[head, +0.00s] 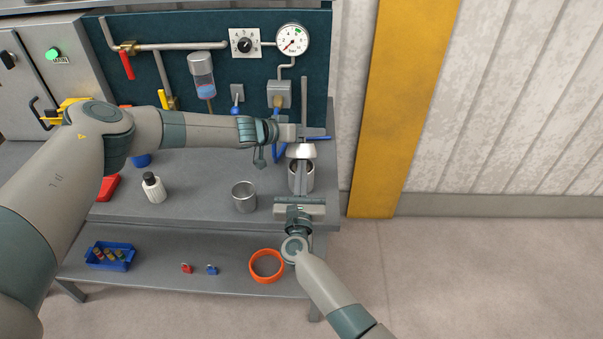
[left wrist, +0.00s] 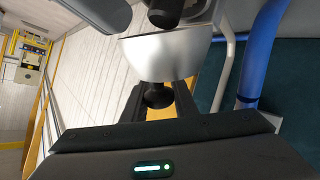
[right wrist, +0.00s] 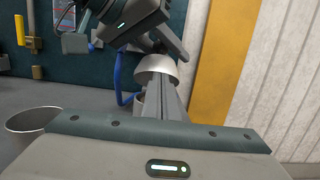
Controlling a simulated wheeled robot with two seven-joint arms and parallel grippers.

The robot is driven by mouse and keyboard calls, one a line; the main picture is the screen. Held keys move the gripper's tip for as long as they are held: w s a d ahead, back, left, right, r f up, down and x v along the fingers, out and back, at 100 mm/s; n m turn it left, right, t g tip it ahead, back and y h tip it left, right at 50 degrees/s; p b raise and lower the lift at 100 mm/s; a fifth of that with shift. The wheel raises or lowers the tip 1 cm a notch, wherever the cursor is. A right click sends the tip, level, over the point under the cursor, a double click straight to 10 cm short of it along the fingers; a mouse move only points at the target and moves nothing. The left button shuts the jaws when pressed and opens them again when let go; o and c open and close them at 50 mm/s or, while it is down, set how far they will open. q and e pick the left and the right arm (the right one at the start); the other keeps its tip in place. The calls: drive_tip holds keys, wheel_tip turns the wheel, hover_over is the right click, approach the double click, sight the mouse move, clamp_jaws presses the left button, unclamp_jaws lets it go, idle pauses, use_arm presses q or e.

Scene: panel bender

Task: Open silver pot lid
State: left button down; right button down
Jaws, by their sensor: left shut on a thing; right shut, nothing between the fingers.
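The silver pot (head: 293,179) stands on the bench near its right end. Its dark inside shows under the raised lid. The silver domed lid (head: 301,152) hangs above the pot, apart from it; it also shows in the right wrist view (right wrist: 155,68). My left gripper (head: 303,140) is shut on the lid's black knob (left wrist: 157,95). My right gripper (head: 304,166) is shut and empty, its fingers in front of the pot and just below the lid, hiding part of the pot. I cannot tell whether they touch it.
An open metal cup (head: 244,198) and a white bottle (head: 154,188) stand to the left on the bench. Behind are pipes, a gauge (head: 292,40) and a blue-handled valve (head: 278,130). Floor right is clear.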

use_arm(q)
drive_tip(key=shift+f, duration=0.1)
drive_tip(key=shift+s, duration=0.1)
use_arm(e)
drive_tip(key=shift+w+d+r, duration=0.1)
drive_tip(key=shift+w+r, duration=0.25)
drive_tip(key=shift+r, duration=0.35)
use_arm(q)
drive_tip(key=shift+d+f, duration=0.1)
drive_tip(key=shift+d, duration=0.05)
use_arm(e)
drive_tip(key=shift+w+r, duration=0.2)
drive_tip(key=shift+r, duration=0.05)
use_arm(q)
drive_tip(key=c, duration=1.6)
unclamp_jaws()
drive_tip(key=shift+c, duration=0.2)
drive_tip(key=shift+o, duration=1.2)
use_arm(e)
drive_tip(key=shift+s+f, duration=0.15)
use_arm(q)
drive_tip(key=shift+a+r, duration=0.2)
use_arm(e)
drive_tip(key=shift+f, duration=0.1)
